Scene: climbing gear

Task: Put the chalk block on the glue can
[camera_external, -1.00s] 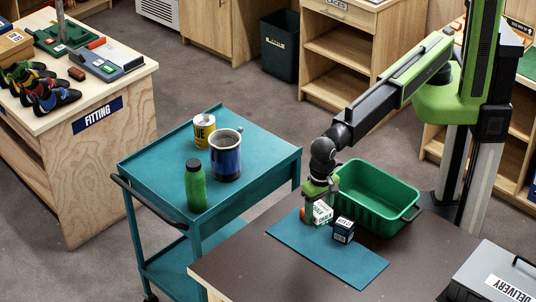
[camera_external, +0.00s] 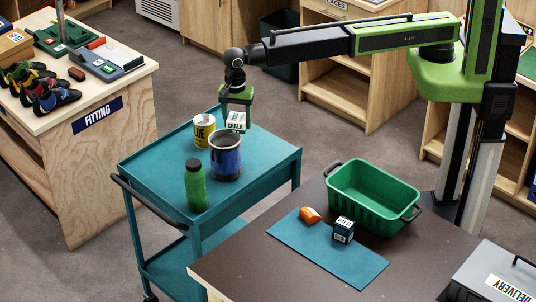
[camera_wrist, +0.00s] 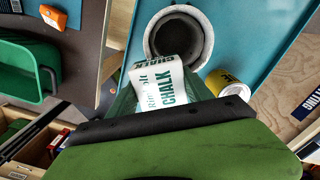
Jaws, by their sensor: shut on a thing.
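The chalk block (camera_external: 235,121) is a white box with CHALK lettering. The glue can (camera_external: 204,132) is a yellow can with a white lid and stands upright on the cart, left of the gripper in the external view. In the wrist view the chalk block (camera_wrist: 160,88) sits between the jaws, and the glue can (camera_wrist: 226,83) shows to its right, apart from it.
On the brown table are a teal mat (camera_external: 325,262), an orange piece (camera_external: 310,215), a dark box (camera_external: 344,231) and a green bin (camera_external: 375,208).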

